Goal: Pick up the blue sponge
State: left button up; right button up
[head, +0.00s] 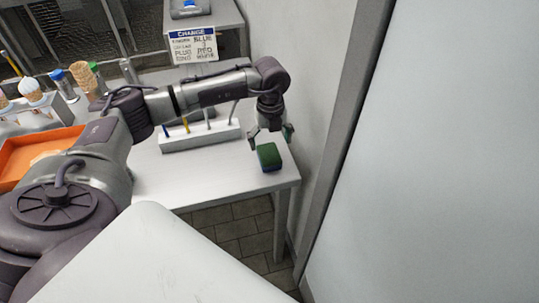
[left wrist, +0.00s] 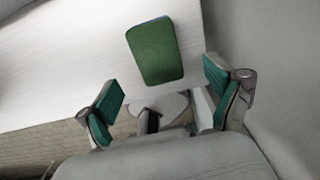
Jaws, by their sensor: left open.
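The sponge (head: 269,157) lies near the right front corner of the white table; its top is green, and a blue lower layer shows along its front edge. It also shows in the left wrist view as a green rounded block (left wrist: 154,50) with a thin blue edge. My left gripper (head: 272,139) is open just behind and above the sponge. In the left wrist view its two teal-padded fingers (left wrist: 160,103) are spread wide, with the sponge ahead of them and nothing held. My right gripper is not in view.
A white holder (head: 200,137) with upright coloured sticks stands left of the sponge on the table (head: 225,178). An orange tray (head: 37,155) and ice cream cones in a stand (head: 30,100) are further left. A wall (head: 275,60) rises close on the right.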

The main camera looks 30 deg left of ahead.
aim_at(269, 153)
pick_arm(q)
jog(key=shift+f, duration=0.6)
jog(key=f, duration=0.1)
jog(key=f+p, duration=0.1)
jog(key=f, duration=0.2)
jog(key=shift+a+f+p, duration=0.2)
jog(key=shift+a+p, duration=0.05)
jog(key=shift+p, duration=0.05)
jog(key=shift+f, duration=0.3)
jog(key=c, duration=0.8)
jog(key=shift+c, duration=0.3)
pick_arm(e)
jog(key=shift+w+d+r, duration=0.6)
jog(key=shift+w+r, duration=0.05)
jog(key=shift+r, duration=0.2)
pick_arm(q)
jog(key=shift+r, duration=0.1)
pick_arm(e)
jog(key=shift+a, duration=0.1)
pick_arm(q)
jog(key=shift+w+r, duration=0.1)
jog(key=shift+r, duration=0.2)
notch_tip(269, 153, up, 8)
jog(key=shift+r+b, duration=0.25)
jog(key=shift+b, duration=0.65)
jog(key=shift+r, duration=0.4)
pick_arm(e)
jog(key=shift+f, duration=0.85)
